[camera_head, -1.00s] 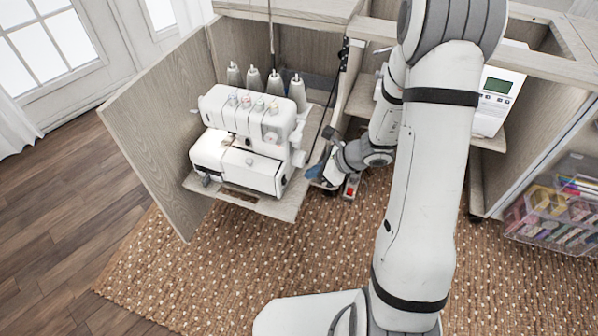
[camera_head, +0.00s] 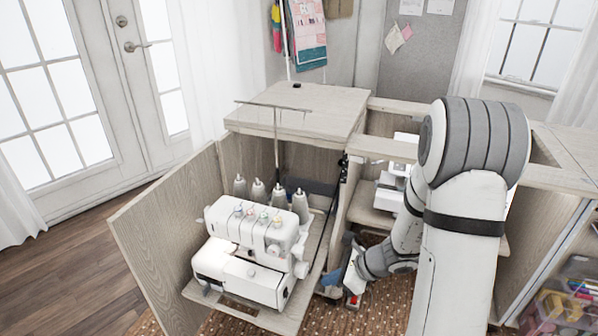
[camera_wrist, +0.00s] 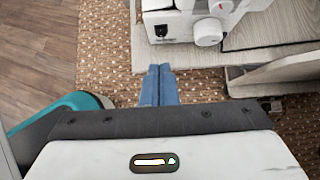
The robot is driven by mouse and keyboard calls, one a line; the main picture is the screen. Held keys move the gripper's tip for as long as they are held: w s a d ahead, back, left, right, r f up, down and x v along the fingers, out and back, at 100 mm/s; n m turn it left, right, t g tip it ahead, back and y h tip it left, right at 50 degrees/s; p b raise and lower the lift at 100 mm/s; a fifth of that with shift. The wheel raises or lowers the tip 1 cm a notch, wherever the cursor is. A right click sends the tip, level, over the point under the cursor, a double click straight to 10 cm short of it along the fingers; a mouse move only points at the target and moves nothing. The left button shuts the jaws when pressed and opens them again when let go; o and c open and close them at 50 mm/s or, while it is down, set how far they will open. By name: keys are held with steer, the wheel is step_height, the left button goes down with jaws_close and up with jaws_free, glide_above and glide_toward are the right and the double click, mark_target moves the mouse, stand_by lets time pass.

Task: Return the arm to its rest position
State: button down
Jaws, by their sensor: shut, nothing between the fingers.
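My arm (camera_head: 460,255) reaches down the right side of the head view and bends in toward the open cabinet. My gripper (camera_wrist: 159,72) shows in the wrist view with its two blue fingers pressed together and empty, above the brown rug. In the head view its blue fingers (camera_head: 332,278) are small and partly hidden beside the serger shelf. The gripper is just right of that shelf, apart from the white serger (camera_head: 247,250). The serger also shows at the top of the wrist view (camera_wrist: 182,24).
The open cabinet door (camera_head: 165,240) stands left of the serger. The cabinet top (camera_head: 300,108) and a wooden divider (camera_head: 345,205) are close to the arm. A clear bin (camera_head: 565,300) sits at right. The wrist view shows open rug (camera_wrist: 105,45) left of the fingers.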

steer(key=s+a+r+n+g+h+p, duration=0.1)
steer(key=s+r+n+p, duration=0.3)
steer(key=r, duration=0.4)
steer(key=s+a+r+n+g+p, duration=0.1)
steer(key=r+n+p, duration=0.35)
steer(key=r, duration=0.35)
steer(key=s+a+r+n+g+h+p, duration=0.1)
steer(key=s+a+r+n+p, duration=0.15)
steer(key=r+p, duration=0.4)
steer(key=s+d+r+n+h+p, duration=0.2)
steer(key=s+r+n+p, duration=0.1)
steer(key=r, duration=0.5)
steer(key=s+d+r+n+t+h+p, duration=0.1)
steer(key=s+d+r+n+h+p, duration=0.1)
steer(key=r+n+p, duration=0.3)
steer(key=s+d+r+n+h+p, duration=0.2)
steer(key=s+r+n+p, duration=0.2)
steer(key=r, duration=0.7)
steer(key=shift+s+t, duration=0.15)
steer(key=shift+t, duration=0.25)
steer(key=shift+r, duration=0.1)
